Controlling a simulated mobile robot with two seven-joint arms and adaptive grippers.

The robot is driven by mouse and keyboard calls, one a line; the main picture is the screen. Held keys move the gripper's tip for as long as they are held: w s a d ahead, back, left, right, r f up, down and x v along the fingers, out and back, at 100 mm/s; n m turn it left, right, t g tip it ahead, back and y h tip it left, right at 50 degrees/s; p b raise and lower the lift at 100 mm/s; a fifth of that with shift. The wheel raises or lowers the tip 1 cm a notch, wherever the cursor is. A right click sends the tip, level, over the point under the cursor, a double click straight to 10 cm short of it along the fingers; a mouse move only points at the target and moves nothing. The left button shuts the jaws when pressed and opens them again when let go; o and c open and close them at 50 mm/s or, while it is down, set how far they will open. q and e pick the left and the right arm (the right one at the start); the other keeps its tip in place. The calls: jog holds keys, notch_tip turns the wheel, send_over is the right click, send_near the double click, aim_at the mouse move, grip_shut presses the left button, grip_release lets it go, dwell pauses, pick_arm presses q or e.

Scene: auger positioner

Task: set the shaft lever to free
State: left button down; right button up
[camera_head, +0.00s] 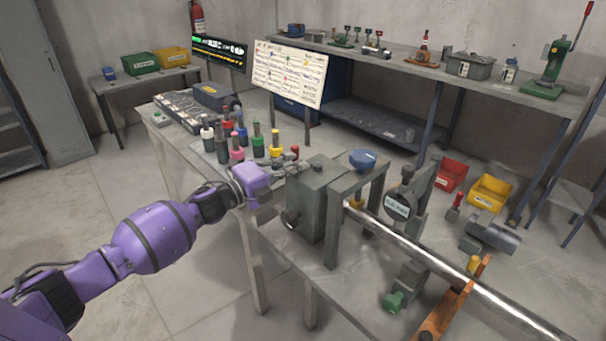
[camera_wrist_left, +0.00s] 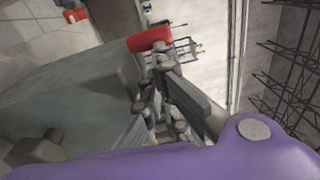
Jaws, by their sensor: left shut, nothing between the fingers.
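A grey-green housing box (camera_head: 317,190) stands on the bench, with a long shiny shaft (camera_head: 420,250) running from its right side. A small red knob (camera_head: 295,149) shows just behind the box's upper left edge; I take it for the shaft lever's end. In the left wrist view a red cylinder-like knob (camera_wrist_left: 150,38) lies right at my fingertips. My left gripper (camera_head: 291,166) is shut and empty beside the box's upper left edge. It also shows in the left wrist view (camera_wrist_left: 157,58). Whether it touches the knob I cannot tell. The lever's arm is mostly hidden.
Several coloured-top tools (camera_head: 240,133) stand on the bench behind my gripper. A blue knob (camera_head: 362,159) sits on the bracket right of the box. A dial gauge (camera_head: 398,205) stands by the shaft. An orange support (camera_head: 455,305) is under the shaft.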

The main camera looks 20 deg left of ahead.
pick_arm(q)
jog(key=shift+w+a+f+g+h, duration=0.1)
jog(key=shift+w+f+g+h, duration=0.1)
jog(key=shift+f+g+h, duration=0.1)
jog(key=shift+w+a+r, duration=0.1)
jog(key=shift+w+r, duration=0.05)
jog(key=shift+w+a+r+b, duration=0.1)
jog(key=shift+w+a+b, duration=0.05)
jog(key=shift+w+b, duration=0.15)
jog(key=shift+w+a, duration=0.1)
jog(key=shift+w, duration=0.05)
pick_arm(e)
jog(key=shift+w+a+f, duration=0.1)
jog(key=shift+w+f, duration=0.2)
jog(key=shift+w, duration=0.3)
jog(key=shift+s+f, duration=0.1)
jog(key=shift+s, duration=0.15)
